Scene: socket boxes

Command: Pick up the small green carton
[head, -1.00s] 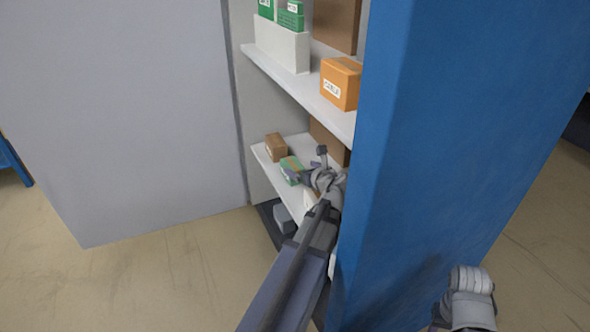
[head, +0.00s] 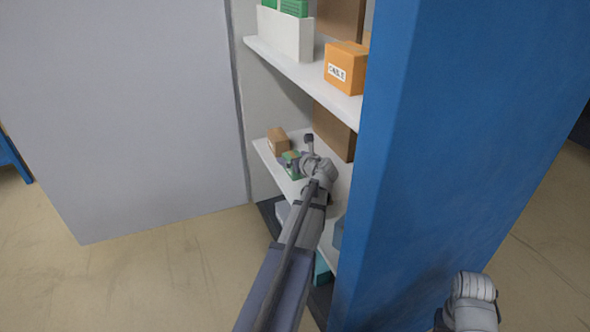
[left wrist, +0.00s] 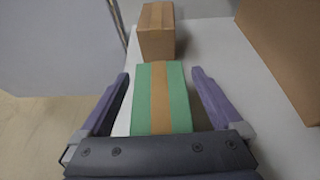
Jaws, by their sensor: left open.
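The small green carton (left wrist: 177,97), with a tan tape strip along its top, sits on the white lower shelf in the left wrist view. In the head view the green carton (head: 292,170) is partly hidden by my left gripper. My left gripper (left wrist: 162,80) is open, with one finger on each side of the carton and a visible gap on the right side. In the head view the left gripper (head: 293,160) is at the carton. Part of my right arm shows at the lower right of the head view, but its fingers do not.
A brown box (left wrist: 157,31) stands just beyond the carton. A larger brown box (left wrist: 285,50) is at the right. Above, the upper shelf (head: 290,67) holds an orange box (head: 347,70) and a white bin (head: 285,35). A blue cabinet side (head: 450,150) stands right of my left arm.

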